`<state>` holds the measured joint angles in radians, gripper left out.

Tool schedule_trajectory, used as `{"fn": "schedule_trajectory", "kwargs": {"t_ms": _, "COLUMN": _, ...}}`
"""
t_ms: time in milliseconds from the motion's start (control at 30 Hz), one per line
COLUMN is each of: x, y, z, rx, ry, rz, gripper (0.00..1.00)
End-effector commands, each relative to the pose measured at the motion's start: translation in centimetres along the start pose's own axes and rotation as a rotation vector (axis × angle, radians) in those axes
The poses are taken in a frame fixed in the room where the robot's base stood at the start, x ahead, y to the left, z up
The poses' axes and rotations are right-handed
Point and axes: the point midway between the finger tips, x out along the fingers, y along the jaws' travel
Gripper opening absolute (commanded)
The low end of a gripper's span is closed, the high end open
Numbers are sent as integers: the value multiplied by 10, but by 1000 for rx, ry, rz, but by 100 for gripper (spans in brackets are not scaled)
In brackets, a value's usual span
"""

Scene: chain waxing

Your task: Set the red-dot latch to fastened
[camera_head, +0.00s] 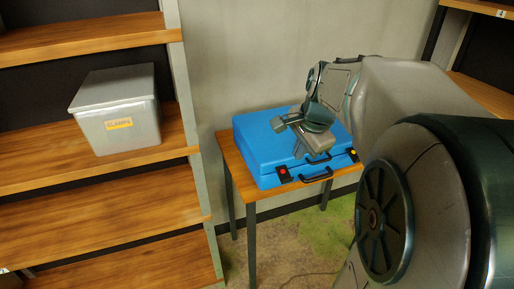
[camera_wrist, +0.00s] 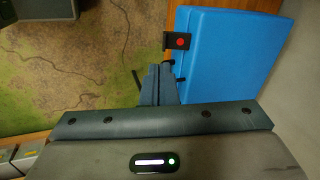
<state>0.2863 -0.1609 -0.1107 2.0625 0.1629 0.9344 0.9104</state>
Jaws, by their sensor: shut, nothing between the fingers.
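A blue case (camera_head: 262,150) lies closed on a small wooden table; its blue surface fills the upper right of the wrist view (camera_wrist: 225,60). The red-dot latch (camera_head: 283,174) is a black plate with a red dot at the left of the case's front. In the wrist view the latch (camera_wrist: 170,41) juts past the case's edge, just beyond my fingertips. I cannot tell whether it is fastened. My gripper (camera_head: 297,154) is shut and empty, above the case's front part in the head view. Its closed fingers (camera_wrist: 160,70) point towards the latch, with a small gap visible.
A second latch with a yellow dot (camera_head: 352,154) is at the front right of the case. Black handles (camera_head: 318,175) show between the latches. A shelf with a grey labelled bin (camera_head: 118,110) stands at left. The table's wooden rim (camera_head: 232,160) is narrow; a wall is behind.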

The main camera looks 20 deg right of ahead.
Motion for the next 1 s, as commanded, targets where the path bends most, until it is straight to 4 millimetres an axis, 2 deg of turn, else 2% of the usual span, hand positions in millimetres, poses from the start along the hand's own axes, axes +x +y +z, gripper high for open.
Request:
{"fn": "schedule_trajectory", "kwargs": {"t_ms": 33, "x": 6, "y": -2, "z": -10, "rx": 62, "ry": 4, "rz": -4, "gripper": 0}}
{"fn": "schedule_trajectory", "kwargs": {"t_ms": 167, "x": 7, "y": -5, "z": -20, "rx": 143, "ry": 7, "rz": -10, "gripper": 0}}
{"fn": "schedule_trajectory", "kwargs": {"t_ms": 567, "x": 10, "y": -5, "z": -20, "rx": 147, "ry": 6, "rz": -9, "gripper": 0}}
{"fn": "schedule_trajectory", "kwargs": {"t_ms": 767, "x": 39, "y": -5, "z": -20, "rx": 146, "ry": 4, "rz": -5, "gripper": 0}}
{"fn": "schedule_trajectory", "kwargs": {"t_ms": 1000, "x": 92, "y": -5, "z": -20, "rx": 146, "ry": 3, "rz": -4, "gripper": 0}}
